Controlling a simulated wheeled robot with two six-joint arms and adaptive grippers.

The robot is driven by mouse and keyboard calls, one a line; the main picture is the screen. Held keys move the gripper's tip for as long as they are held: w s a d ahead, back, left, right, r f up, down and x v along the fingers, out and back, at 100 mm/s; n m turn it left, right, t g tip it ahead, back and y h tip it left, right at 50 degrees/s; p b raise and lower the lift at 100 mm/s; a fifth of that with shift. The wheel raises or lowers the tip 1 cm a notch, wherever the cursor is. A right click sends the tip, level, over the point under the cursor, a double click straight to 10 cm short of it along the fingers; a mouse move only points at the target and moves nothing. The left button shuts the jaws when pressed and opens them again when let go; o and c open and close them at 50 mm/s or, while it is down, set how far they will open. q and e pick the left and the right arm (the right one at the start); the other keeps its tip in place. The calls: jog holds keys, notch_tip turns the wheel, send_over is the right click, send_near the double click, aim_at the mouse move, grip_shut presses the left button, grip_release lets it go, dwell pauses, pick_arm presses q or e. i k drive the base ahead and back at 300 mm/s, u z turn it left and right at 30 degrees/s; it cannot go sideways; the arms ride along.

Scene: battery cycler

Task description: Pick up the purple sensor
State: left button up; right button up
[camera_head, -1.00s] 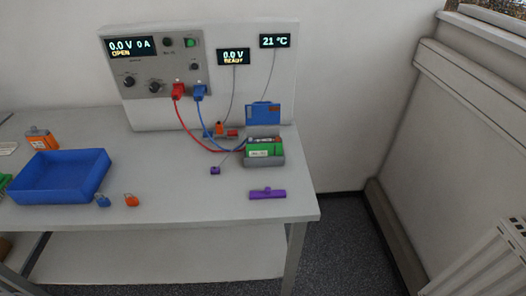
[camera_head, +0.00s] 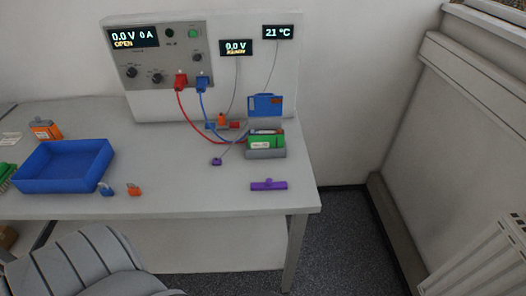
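A small purple block (camera_head: 216,161) lies on the bench, left of the green battery holder, with a thin grey cable running from it toward the holder; it looks like the sensor. A longer purple bar (camera_head: 268,184) with a small raised knob lies separately in front of the holder. The green battery holder (camera_head: 262,143) sits in a grey base with a blue upright part (camera_head: 265,104) behind it. Neither of my grippers shows in the view.
A blue tray (camera_head: 63,166) stands on the left of the bench (camera_head: 180,200). A blue padlock-like piece (camera_head: 105,188) and an orange one (camera_head: 134,189) lie beside it. The cycler panel (camera_head: 160,57) stands behind, with red and blue leads. A grey ribbed shape covers the lower left.

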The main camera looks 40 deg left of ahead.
aim_at(215, 162)
jog(key=z, duration=0.85)
jog(key=i, duration=1.25)
jog(key=u, duration=2.7)
